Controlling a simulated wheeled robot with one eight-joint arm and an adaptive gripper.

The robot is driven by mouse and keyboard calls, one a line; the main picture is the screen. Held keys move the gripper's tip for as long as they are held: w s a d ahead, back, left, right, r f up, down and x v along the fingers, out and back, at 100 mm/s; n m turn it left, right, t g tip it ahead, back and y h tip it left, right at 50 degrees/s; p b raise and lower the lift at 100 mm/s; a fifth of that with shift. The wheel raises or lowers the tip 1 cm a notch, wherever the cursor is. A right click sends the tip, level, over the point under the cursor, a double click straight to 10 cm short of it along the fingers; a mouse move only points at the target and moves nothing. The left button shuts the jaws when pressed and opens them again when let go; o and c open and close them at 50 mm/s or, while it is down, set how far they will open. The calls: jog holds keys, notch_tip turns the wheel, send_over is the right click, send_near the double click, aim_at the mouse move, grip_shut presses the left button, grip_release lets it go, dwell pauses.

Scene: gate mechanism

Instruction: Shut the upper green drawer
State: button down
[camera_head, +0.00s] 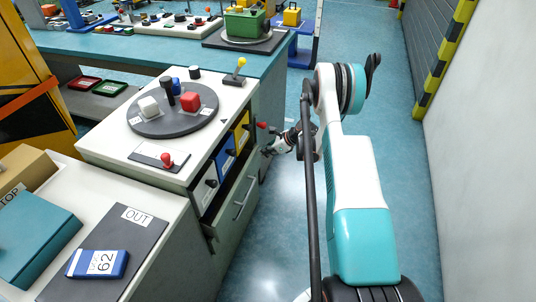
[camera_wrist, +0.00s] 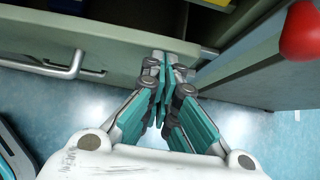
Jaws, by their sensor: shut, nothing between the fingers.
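The upper green drawer (camera_head: 236,208) is a pale grey-green drawer in the side of the white-topped cabinet. It stands partly open, with a dark gap behind its front. In the wrist view its front panel (camera_wrist: 110,50) crosses the upper left, with its metal bar handle (camera_wrist: 68,66) at left. My gripper (camera_head: 267,152) is near the far end of the drawer front. In the wrist view my gripper (camera_wrist: 168,58) is shut and empty, its fingertips at the panel's right end. I cannot tell whether they touch it.
A red knob (camera_wrist: 301,32) is close at the right of the wrist view. Blue (camera_head: 226,155) and yellow (camera_head: 242,132) panels sit above the drawer. A round dark plate with blocks (camera_head: 150,122) is on the cabinet top. The blue floor beside the cabinet is clear.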

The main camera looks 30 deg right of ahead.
aim_at(254, 150)
jog(key=w+a, duration=0.1)
jog(key=w, duration=0.1)
jog(key=w+a, duration=0.2)
dwell(0.3)
jog(key=shift+s, duration=0.1)
